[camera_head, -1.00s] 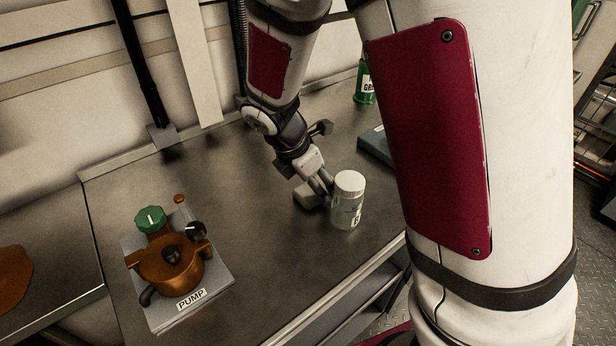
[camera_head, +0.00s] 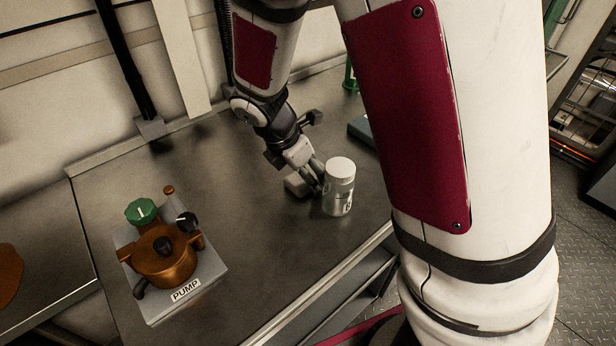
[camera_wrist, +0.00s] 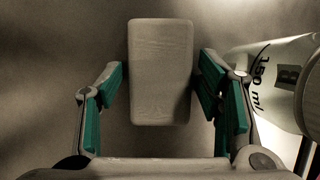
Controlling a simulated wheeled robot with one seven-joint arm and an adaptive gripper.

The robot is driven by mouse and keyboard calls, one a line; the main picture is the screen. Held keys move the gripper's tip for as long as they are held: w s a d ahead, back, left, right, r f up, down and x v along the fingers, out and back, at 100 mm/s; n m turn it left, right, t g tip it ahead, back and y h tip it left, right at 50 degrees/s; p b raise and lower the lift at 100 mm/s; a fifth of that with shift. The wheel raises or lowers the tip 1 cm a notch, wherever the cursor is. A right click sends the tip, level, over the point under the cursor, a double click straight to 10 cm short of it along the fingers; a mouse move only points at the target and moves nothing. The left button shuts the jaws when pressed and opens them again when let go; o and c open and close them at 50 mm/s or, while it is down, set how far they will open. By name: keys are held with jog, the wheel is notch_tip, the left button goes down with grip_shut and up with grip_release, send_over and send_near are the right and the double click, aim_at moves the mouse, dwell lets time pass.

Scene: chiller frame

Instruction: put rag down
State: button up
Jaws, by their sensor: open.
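The rag (camera_wrist: 160,72) shows in the wrist view as a pale grey, rounded block lying on the metal bench. In the head view it (camera_head: 296,185) is partly hidden behind my gripper. In the head view my gripper (camera_head: 311,186) is low over the bench, beside a white-capped jar.
The jar (camera_head: 339,190) stands upright close to the right of my gripper; it also shows in the wrist view (camera_wrist: 275,80). A pump (camera_head: 165,256) on a grey base sits at the bench's left. The bench (camera_head: 240,235) between them is clear.

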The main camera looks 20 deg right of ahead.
jog(key=shift+c, duration=0.6)
jog(key=c, duration=0.8)
